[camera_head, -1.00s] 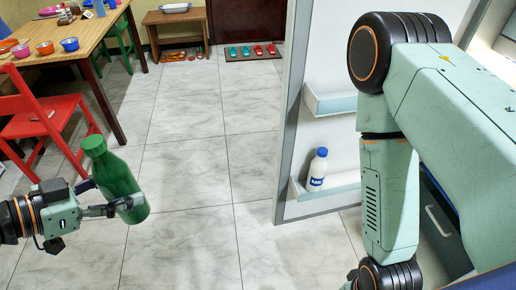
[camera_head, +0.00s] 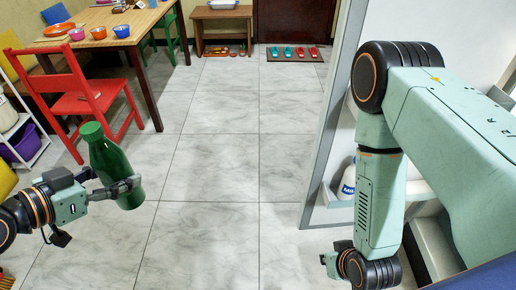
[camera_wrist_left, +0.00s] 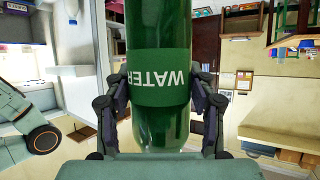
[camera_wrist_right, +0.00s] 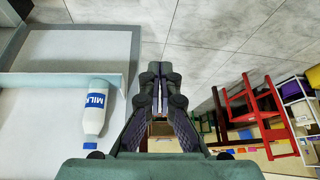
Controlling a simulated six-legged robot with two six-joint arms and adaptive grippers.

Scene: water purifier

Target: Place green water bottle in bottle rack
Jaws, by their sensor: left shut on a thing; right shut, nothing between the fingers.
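The green water bottle (camera_head: 112,163) is held at the lower left of the head view, tilted a little, its cap toward the upper left. My left gripper (camera_head: 118,188) is shut on it; the left wrist view shows fingers on both sides of its "WATER" label (camera_wrist_left: 160,78). My right gripper (camera_head: 328,262) is low beside the open door; its fingers are together and empty in the right wrist view (camera_wrist_right: 154,78). The open white door (camera_head: 328,150) carries shelves; a milk bottle (camera_wrist_right: 96,108) sits on one. My right arm partly hides this door. No bottle rack is clearly identifiable otherwise.
A red chair (camera_head: 78,97) and a wooden table (camera_head: 120,38) with bowls stand at the left. A white shelf with a purple basin (camera_head: 22,145) is at the far left edge. The tiled floor (camera_head: 225,150) ahead is clear to the back bench (camera_head: 222,14).

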